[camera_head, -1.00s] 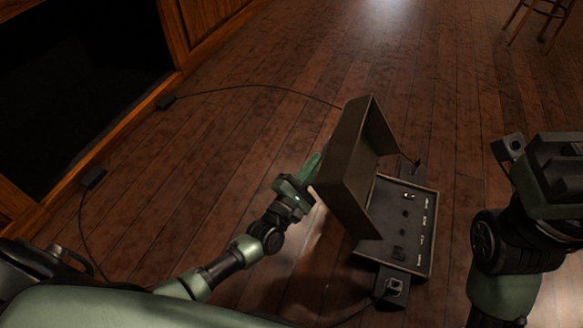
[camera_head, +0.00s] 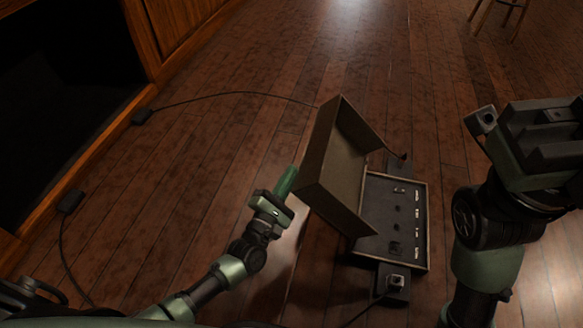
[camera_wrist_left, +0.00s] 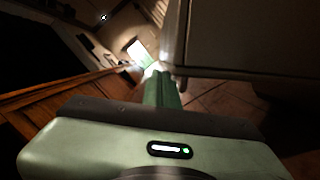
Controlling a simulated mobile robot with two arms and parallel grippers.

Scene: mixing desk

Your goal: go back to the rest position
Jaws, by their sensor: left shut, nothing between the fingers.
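My left gripper (camera_head: 287,181) is shut and empty, with green fingers pointing up. It is just left of the raised lid (camera_head: 318,160) of an open case. In the left wrist view my left gripper (camera_wrist_left: 160,88) points forward, with the case wall (camera_wrist_left: 240,45) close on its right. I cannot tell whether they touch. My right arm stands at the right of the head view. Its dark, blocky upper part is in view, but its fingertips cannot be made out.
The open case's base (camera_head: 377,215) holds a panel with several small controls. A small black box (camera_head: 396,282) sits at its near edge. Cables run across the wooden floor to black plugs (camera_head: 143,117) at the left. A wooden stool (camera_head: 516,18) stands at the far right. The floor between is clear.

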